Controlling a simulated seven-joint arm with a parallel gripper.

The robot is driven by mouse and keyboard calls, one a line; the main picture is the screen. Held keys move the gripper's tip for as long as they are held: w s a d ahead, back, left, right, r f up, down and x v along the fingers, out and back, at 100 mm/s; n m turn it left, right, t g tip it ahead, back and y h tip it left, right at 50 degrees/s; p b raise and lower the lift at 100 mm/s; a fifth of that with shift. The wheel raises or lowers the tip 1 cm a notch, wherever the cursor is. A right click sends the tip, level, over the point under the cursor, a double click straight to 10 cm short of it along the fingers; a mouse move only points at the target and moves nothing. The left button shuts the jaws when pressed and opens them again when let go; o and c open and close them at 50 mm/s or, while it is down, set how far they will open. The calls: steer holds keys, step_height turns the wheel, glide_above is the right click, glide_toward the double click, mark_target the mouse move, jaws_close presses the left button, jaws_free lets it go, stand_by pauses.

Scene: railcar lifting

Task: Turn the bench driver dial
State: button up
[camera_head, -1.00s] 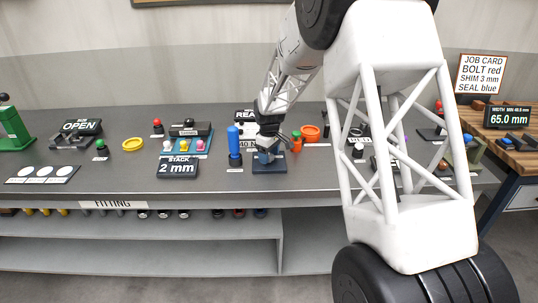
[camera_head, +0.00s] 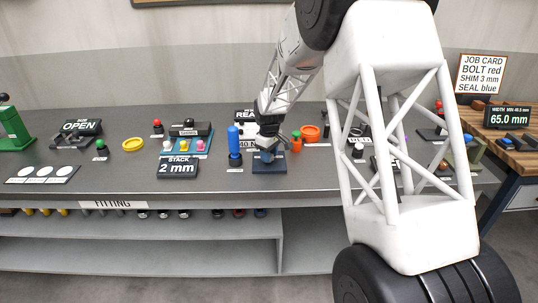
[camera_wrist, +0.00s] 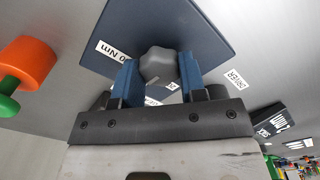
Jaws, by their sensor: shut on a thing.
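The bench driver dial is a grey lobed knob (camera_wrist: 158,65) on a dark blue base plate (camera_wrist: 215,30), seen in the wrist view. My gripper (camera_wrist: 157,80) has its two blue fingers on either side of the knob and is shut on it. In the head view my gripper (camera_head: 267,150) is down at the blue base (camera_head: 268,168) on the grey bench, and the knob is hidden there. A label ending in "0 Nm" is on the plate in the wrist view. A dark display reading partly "REA" (camera_head: 245,118) stands behind, mostly covered by my arm.
A tall blue cylinder (camera_head: 234,140) stands close left of my gripper. An orange-and-green piece (camera_head: 296,142) and an orange ring (camera_head: 311,133) are close right. The "STACK 2 mm" display (camera_head: 177,168) is further left. Bare bench (camera_head: 120,180) lies at the left front.

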steer(key=m, duration=0.4)
steer(key=shift+m, duration=2.7)
steer(key=o, duration=0.9)
steer(key=shift+r, duration=3.9)
